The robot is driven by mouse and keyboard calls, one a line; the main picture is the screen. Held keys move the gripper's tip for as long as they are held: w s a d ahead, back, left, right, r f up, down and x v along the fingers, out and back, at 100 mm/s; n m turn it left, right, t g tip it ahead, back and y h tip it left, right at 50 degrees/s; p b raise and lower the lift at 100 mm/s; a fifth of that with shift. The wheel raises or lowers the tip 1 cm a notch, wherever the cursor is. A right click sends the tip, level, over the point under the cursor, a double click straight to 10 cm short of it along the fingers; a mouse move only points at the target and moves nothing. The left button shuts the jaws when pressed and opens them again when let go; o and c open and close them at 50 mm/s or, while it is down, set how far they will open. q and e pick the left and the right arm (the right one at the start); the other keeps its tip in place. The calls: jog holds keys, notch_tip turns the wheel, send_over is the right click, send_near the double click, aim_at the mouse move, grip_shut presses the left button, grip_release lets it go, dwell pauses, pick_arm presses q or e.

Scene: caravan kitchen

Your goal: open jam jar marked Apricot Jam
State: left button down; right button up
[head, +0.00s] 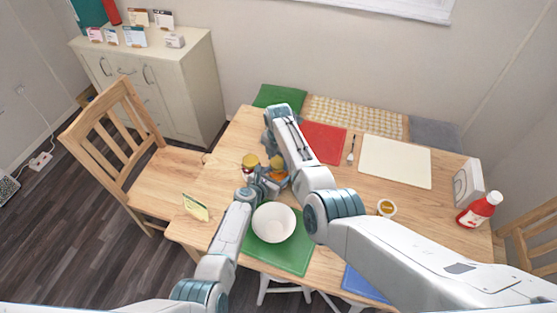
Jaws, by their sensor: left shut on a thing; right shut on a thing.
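Two small jars with yellow-gold lids stand close together near the table's left side, behind the white bowl. One jar (250,161) is at the left. The other jar (277,161) is at the right, between my grippers, its orange-brown body partly hidden. The label words are too small to read, so I cannot tell which is Apricot Jam. My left gripper (268,181) is shut on the right jar, low at its body. My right gripper (273,150) reaches down from above and is shut at that jar's lid; its fingers are largely hidden by my arm.
A white bowl (274,223) stands on a green mat (284,256) just in front. A folded card (195,206) stands at the left edge. A small dish (387,207), ketchup bottle (478,211) and white box (467,183) are to the right. A cream board (395,161) lies behind.

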aim_at(278, 162)
dwell(0.3)
jog(key=shift+r, duration=2)
pick_arm(q)
jog(key=shift+c, duration=1.3)
grip_release()
